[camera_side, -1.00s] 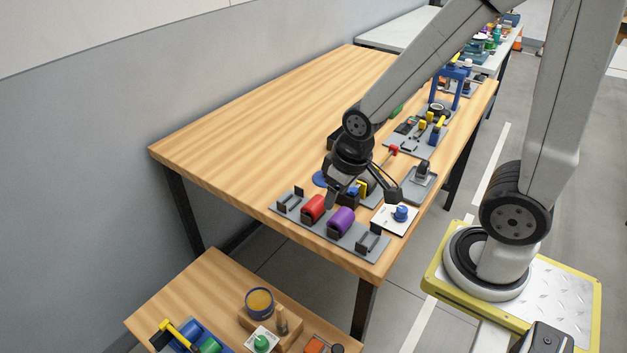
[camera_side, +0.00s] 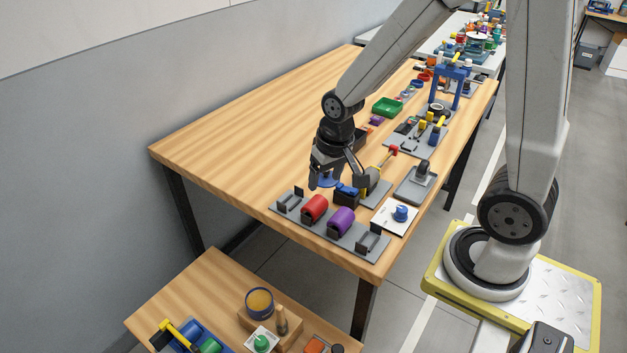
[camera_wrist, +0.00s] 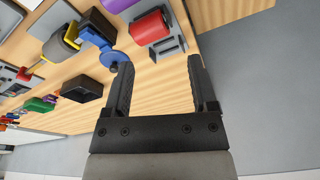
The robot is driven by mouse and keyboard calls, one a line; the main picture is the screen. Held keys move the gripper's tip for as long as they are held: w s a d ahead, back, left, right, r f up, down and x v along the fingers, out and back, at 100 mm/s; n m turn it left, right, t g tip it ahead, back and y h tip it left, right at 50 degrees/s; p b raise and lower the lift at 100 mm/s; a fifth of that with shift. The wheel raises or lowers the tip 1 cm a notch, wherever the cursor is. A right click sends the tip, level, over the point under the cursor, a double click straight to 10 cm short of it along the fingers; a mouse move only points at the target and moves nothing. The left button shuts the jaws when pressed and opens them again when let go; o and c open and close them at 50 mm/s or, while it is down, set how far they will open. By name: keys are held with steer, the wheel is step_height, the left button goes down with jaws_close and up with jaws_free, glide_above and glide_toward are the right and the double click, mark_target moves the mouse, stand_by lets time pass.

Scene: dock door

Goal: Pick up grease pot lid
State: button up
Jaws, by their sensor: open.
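A round blue disc (camera_side: 326,180), which looks like the grease pot lid, lies on the wooden table and is partly hidden by my fingers in the side view. In the wrist view the blue disc (camera_wrist: 112,59) shows just left of the left fingertip, not between the fingers. My gripper (camera_side: 339,182) is open and points down over the table beside the disc. In the wrist view the space between my fingers (camera_wrist: 160,64) is empty. An open blue pot (camera_side: 259,302) with amber contents stands on the lower table.
A grey rack holds a red cylinder (camera_side: 314,208) and a purple cylinder (camera_side: 341,221) near the front edge. A blue-topped dark block (camera_side: 346,195) sits close to my gripper. A green tray (camera_side: 387,107) stands farther back. The table's left half is clear.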

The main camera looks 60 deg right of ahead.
steer(key=w+d+f+m, duration=0.2)
steer(key=w+d+m, duration=0.5)
steer(key=m+g, duration=0.2)
steer(key=m, duration=0.5)
glide_above(326, 174)
steer(key=f, duration=0.3)
steer(key=d+f, duration=0.1)
steer(key=f, duration=0.1)
steer(key=shift+w, duration=0.15)
steer(key=shift+f, duration=1.25)
steer(key=shift+f, duration=0.1)
steer(key=shift+w+f, duration=0.2)
steer(key=shift+f, duration=2.3)
jaws_close()
